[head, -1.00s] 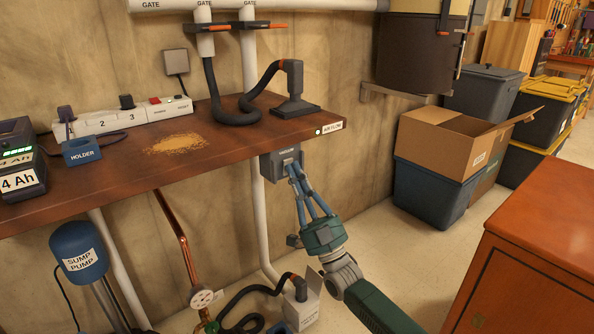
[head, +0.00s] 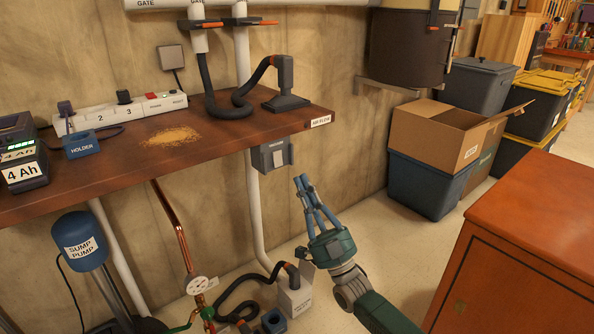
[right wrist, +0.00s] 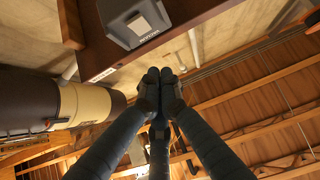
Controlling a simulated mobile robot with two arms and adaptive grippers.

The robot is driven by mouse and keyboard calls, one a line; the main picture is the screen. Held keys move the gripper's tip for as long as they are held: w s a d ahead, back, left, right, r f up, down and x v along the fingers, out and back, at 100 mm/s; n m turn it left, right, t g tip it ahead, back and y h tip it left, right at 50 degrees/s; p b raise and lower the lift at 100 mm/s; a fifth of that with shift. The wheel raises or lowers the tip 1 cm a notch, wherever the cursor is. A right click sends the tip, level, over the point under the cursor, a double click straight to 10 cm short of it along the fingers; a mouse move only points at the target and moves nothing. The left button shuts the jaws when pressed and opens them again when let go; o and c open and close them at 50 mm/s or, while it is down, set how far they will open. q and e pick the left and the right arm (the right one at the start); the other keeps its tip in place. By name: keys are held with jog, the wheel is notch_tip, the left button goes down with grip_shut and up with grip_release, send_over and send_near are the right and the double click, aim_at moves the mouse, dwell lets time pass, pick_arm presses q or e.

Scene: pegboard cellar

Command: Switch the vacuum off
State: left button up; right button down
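A grey switch box (head: 272,157) with a paddle and a small label hangs under the bench's front edge; it also shows in the right wrist view (right wrist: 134,22). My right gripper (head: 304,183) is to the right of the box and apart from it. Its blue-grey fingers are together at the tips and hold nothing, as the right wrist view (right wrist: 162,78) also shows. An air flow label (head: 320,121) is on the bench edge above, and the small lamp (head: 307,125) beside it looks dark. My left gripper is out of view.
The wooden bench (head: 90,180) carries a black hose nozzle (head: 286,90), sawdust (head: 172,136), a power strip (head: 115,112) and a battery charger (head: 22,165). An orange-brown cabinet (head: 530,230) stands at right. A cardboard box (head: 430,130) sits on a blue bin.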

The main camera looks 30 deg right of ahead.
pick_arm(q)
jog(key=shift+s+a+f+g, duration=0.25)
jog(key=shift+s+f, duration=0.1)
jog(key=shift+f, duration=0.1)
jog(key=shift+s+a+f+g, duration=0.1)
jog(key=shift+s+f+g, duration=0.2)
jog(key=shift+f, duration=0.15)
pick_arm(e)
jog(key=v, duration=0.5)
jog(key=shift+s, duration=0.5)
jog(key=shift+r, duration=0.1)
